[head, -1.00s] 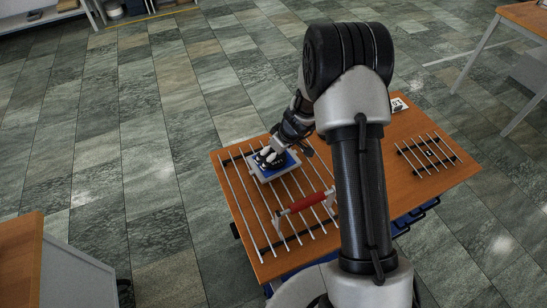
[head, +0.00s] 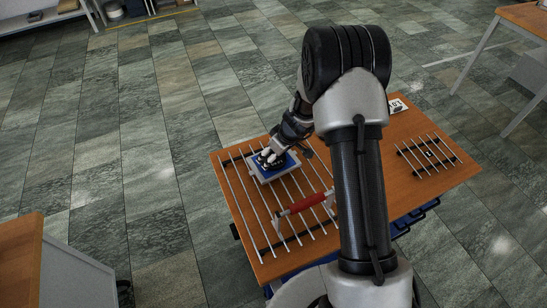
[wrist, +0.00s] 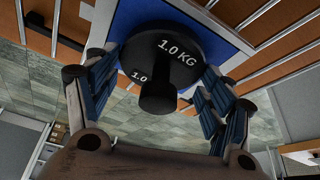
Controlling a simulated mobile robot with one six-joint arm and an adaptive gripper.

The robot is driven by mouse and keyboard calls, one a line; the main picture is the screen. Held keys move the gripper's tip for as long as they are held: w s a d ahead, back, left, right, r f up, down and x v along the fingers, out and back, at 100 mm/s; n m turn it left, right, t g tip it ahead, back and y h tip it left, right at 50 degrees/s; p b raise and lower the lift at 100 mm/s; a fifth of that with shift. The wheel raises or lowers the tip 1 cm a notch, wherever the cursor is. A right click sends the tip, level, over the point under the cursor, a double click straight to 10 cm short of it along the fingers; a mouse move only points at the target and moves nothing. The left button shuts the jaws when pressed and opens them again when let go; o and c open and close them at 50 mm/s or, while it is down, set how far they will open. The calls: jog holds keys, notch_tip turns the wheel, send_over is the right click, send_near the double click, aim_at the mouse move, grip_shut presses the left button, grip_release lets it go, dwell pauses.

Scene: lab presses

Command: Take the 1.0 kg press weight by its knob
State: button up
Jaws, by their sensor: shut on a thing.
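The 1.0 kg press weight (wrist: 165,48) is a black disc with white "1.0 KG" lettering, in the upper middle of the wrist view. Its black knob (wrist: 158,95) points toward the wrist camera. My gripper (wrist: 158,70) is shut on the weight, with one finger on each side of it; the exact contact is hard to see. In the head view my gripper (head: 270,158) is low over a blue plate (head: 287,169) with a pale rim. The weight is mostly hidden there by the fingers. I cannot tell whether it is clear of the plate.
The plate is on metal bars (head: 240,205) on a wooden table (head: 400,210). A red handle (head: 305,203) on posts stands just in front of it. A second, smaller rack (head: 428,153) and a white label card (head: 397,105) are to the right.

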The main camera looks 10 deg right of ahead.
jog(key=c, duration=0.8)
jog(key=shift+r, duration=0.1)
jog(key=shift+c, duration=0.7)
jog(key=shift+w, duration=0.1)
